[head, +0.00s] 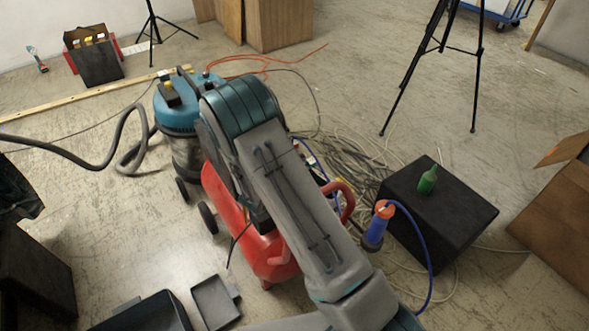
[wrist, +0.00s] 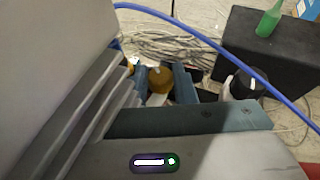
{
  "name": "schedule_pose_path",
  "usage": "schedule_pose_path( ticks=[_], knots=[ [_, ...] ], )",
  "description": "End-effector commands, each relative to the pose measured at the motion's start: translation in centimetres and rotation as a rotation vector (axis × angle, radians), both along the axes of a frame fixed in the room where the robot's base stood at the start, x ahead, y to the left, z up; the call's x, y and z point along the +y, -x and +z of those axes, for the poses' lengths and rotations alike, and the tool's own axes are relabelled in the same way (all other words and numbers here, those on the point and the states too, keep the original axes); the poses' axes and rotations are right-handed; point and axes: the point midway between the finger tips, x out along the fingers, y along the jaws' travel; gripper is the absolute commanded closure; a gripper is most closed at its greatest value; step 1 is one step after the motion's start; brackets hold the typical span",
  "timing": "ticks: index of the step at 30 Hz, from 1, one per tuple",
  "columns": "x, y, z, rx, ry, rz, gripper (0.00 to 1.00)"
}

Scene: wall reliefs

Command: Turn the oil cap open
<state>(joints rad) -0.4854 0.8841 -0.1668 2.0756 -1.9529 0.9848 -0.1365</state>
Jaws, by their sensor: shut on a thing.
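The oil cap (wrist: 160,80), a round yellow-brown knob, shows in the wrist view between the two blue-grey fingers of my gripper (wrist: 162,84). My gripper is shut on it, one finger on each side. How far the cap is turned, and the part under it, cannot be made out. In the head view my arm covers the gripper and the cap. The red machine (head: 262,248) lies beneath my arm there, partly hidden by it.
A black box (head: 440,215) with a green bottle (head: 427,181) stands to the right. A blue hose (head: 420,232) and an orange-topped blue cylinder (head: 378,225) are close by. Cables (head: 345,150) lie behind. A teal vacuum (head: 178,112) stands left. Open floor (head: 370,60) lies farther back.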

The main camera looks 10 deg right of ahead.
Motion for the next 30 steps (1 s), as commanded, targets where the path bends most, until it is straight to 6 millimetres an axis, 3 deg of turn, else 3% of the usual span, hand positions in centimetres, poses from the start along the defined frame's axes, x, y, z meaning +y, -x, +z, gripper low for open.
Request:
schedule_pose_path(
  ticks=[11,12,14,15,30],
  knots=[
    [0.12,-0.03,0.04,-0.001,-0.002,-0.02,0.98],
    [0.12,-0.03,0.04,-0.001,-0.002,-0.02,0.73],
    [0.13,-0.02,0.03,0.0,-0.002,-0.02,0.56],
    [0.12,-0.02,0.03,0.0,-0.002,-0.02,0.54],
    [-0.16,0.04,-0.07,-0.001,0.002,0.033,0.54]
  ],
)
